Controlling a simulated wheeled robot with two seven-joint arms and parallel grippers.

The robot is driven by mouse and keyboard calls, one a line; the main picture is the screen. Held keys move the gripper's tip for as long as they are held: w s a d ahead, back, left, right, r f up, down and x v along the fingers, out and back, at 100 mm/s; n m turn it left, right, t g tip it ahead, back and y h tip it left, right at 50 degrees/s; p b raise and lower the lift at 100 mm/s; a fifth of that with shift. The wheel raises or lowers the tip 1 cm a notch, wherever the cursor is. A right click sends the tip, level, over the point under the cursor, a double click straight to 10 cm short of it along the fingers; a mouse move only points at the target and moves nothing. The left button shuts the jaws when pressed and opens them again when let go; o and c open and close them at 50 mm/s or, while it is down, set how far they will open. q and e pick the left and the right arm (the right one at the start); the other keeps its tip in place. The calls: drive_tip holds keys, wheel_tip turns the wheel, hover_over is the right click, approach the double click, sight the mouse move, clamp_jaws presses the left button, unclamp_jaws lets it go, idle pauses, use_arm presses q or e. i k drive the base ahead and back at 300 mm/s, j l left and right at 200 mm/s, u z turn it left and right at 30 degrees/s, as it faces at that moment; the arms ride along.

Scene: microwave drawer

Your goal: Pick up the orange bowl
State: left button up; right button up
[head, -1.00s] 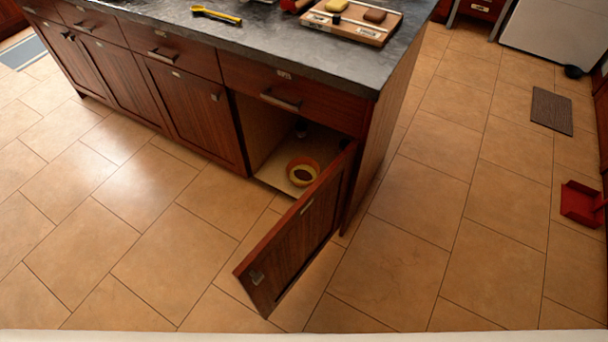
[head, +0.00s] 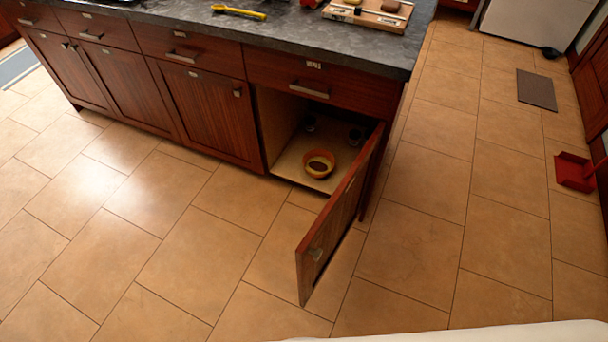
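The orange bowl (head: 319,163) sits on the floor of the open lower cabinet (head: 299,168) at the right end of the kitchen island. It is upright, near the front edge, with something dark inside. The cabinet door (head: 340,219) stands swung open toward me, to the right of the bowl, and leaves the bowl in view. Neither of my grippers shows in the head view.
Small dark items (head: 354,135) stand deeper in the cabinet. On the grey counter (head: 290,35) lie a yellow-handled tool (head: 238,12) and a wooden board (head: 370,17) with several items. A red dustpan-like object (head: 574,171) is at the right. The tiled floor before the cabinet is clear.

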sight(318, 162)
drive_tip(key=j+z, duration=0.45)
drive_tip(key=j, duration=1.65)
drive_tip(key=i+j+z, duration=0.35)
drive_tip(key=i+j, duration=0.45)
